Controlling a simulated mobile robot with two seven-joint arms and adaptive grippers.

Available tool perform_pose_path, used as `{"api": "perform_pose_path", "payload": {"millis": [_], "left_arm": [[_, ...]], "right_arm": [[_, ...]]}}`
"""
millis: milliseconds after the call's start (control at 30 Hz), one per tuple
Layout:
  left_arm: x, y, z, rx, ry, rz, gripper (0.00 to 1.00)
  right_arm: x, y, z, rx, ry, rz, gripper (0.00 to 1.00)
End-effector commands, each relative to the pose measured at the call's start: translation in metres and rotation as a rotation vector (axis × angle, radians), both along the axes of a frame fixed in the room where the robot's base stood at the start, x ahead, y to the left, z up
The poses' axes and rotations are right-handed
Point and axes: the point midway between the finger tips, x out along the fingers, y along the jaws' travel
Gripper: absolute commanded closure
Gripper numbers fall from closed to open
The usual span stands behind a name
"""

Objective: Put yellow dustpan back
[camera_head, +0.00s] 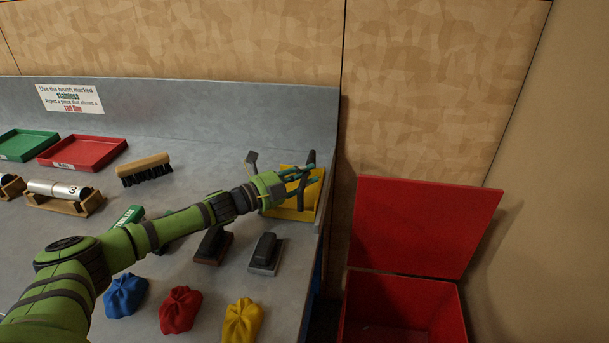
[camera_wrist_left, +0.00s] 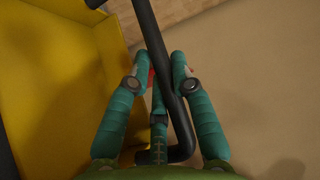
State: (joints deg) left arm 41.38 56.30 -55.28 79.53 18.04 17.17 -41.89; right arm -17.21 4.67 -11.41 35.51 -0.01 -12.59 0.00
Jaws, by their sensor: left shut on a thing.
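The yellow dustpan (camera_head: 310,200) is at the right end of the grey bench, by its right edge. My left gripper (camera_head: 304,176) reaches it from the left and is shut on its black handle. In the left wrist view the black handle (camera_wrist_left: 160,55) passes between the fingers of my left gripper (camera_wrist_left: 160,80), and the yellow dustpan (camera_wrist_left: 55,80) fills the left side. I cannot tell whether the dustpan touches the bench. My right gripper is not in view.
A red bin (camera_head: 400,305) with a raised lid stands right of the bench. Brown brush (camera_head: 146,168), black-handled blocks (camera_head: 265,252), blue, red and yellow cloths (camera_head: 242,320), and green and red trays (camera_head: 84,152) lie on the bench. A raised back wall borders it.

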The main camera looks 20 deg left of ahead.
Motion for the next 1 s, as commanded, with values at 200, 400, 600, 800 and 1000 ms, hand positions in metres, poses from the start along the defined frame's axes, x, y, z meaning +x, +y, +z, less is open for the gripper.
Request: {"api": "perform_pose_path", "payload": {"millis": [200,400,600,800,1000], "left_arm": [[0.000,0.000,-0.001,-0.002,-0.003,-0.001,0.57],[0.000,0.000,-0.002,-0.002,-0.003,0.000,0.49],[-0.002,0.001,-0.004,0.000,0.002,0.001,0.49],[-0.018,0.011,-0.005,0.000,0.004,0.001,0.49],[-0.043,0.026,-0.004,-0.001,0.004,0.001,0.49]], "right_arm": [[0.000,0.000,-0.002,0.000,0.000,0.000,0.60],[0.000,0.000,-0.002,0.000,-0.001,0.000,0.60],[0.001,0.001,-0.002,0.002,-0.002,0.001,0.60],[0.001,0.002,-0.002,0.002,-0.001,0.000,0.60],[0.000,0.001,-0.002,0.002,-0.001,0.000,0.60]]}}
